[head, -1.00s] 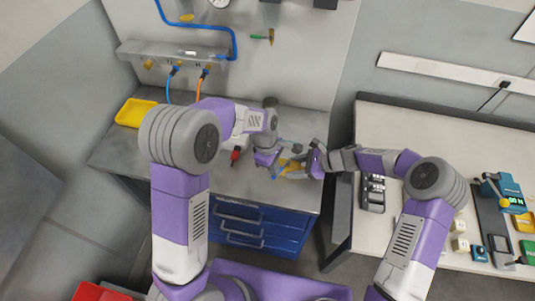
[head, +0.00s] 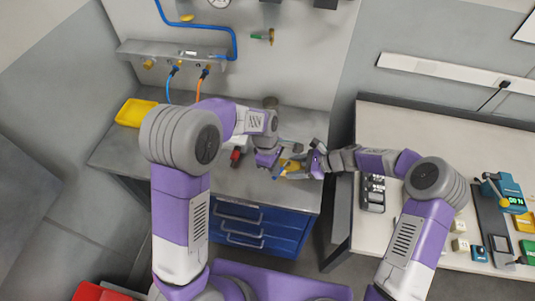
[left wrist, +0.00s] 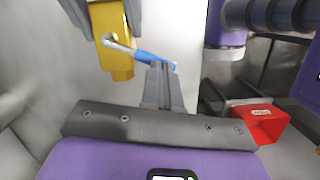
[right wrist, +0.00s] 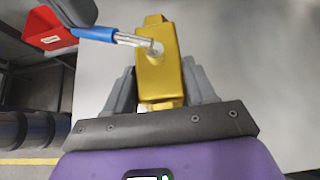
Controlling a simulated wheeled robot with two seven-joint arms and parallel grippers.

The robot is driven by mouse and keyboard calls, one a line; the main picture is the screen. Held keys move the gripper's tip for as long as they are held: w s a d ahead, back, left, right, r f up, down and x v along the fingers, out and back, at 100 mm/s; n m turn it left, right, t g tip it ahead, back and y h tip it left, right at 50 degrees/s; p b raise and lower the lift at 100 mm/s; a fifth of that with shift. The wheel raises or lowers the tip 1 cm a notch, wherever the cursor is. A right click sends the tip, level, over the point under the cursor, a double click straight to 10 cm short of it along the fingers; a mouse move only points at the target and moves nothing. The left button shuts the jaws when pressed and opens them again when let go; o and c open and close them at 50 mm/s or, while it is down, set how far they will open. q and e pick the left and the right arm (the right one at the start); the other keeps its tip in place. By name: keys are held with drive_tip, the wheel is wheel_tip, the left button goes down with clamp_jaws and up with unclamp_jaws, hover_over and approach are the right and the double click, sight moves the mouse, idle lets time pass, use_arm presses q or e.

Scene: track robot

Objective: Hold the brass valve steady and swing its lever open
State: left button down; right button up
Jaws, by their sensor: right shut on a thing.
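The brass valve (right wrist: 163,80) is gripped between the fingers of my right gripper (right wrist: 163,92), above the bench. It also shows in the left wrist view (left wrist: 118,45) and small in the head view (head: 292,165). Its lever has a metal shank and a blue handle (right wrist: 95,33), sticking out sideways from the pivot on the valve's face. My left gripper (left wrist: 163,72) has its fingers together, with the tips at the outer end of the blue handle (left wrist: 153,58). Whether they touch the handle is unclear. In the head view the left gripper (head: 268,163) is just left of the valve.
A grey bench (head: 190,150) with blue drawers (head: 255,228) lies below. A yellow tray (head: 135,112) sits at its left end. A red item (right wrist: 45,27) stands on the bench behind the lever. A white table (head: 430,140) with devices stands to the right.

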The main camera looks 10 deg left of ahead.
use_arm(q)
drive_tip(key=shift+w, duration=0.15)
drive_tip(key=shift+w+a, duration=0.1)
drive_tip(key=shift+w, duration=0.55)
drive_tip(key=w+a+r, duration=0.2)
drive_tip(key=a+r, duration=0.2)
drive_tip(key=r, duration=0.8)
drive_tip(key=shift+a, duration=0.4)
drive_tip(key=shift+d, duration=0.1)
